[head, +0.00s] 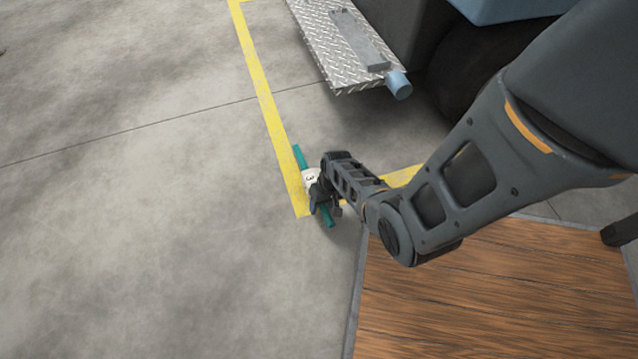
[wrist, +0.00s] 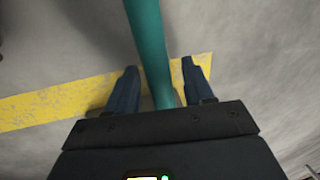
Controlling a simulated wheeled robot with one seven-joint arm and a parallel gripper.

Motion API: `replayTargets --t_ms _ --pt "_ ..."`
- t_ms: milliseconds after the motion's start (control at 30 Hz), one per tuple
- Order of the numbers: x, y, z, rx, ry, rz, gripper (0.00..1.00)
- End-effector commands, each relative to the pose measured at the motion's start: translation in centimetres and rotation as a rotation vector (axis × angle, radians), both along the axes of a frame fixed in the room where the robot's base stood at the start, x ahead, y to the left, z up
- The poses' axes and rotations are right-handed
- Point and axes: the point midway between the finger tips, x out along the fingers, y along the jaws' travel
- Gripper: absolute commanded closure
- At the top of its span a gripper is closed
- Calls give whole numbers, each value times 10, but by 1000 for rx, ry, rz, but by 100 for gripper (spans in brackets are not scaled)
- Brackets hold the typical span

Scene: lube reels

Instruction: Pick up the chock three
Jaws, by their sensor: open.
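The chock three is a teal bar with a white label marked 3 (head: 310,178). It lies on the concrete floor by the corner of the yellow line, partly hidden by my gripper in the head view. In the wrist view the teal bar (wrist: 150,45) runs up from between the two fingers. My gripper (wrist: 158,80) is open, with one finger on each side of the bar and a gap on both sides. In the head view my gripper (head: 318,198) is over the bar's lower half. The label is not visible in the wrist view.
A yellow floor line (head: 262,90) runs beside the chock. A metal tread plate step (head: 335,50) with a blue cylinder end (head: 398,84) is above right. A wooden deck (head: 470,295) lies at lower right.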

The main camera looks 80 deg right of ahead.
Motion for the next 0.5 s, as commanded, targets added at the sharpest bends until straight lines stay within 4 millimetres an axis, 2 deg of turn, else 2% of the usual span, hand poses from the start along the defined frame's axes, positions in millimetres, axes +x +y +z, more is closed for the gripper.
replayTargets --t_ms 67,500 --pt "0 0 0 0 0 0 53" --pt "0 0 0 0 0 0 95"
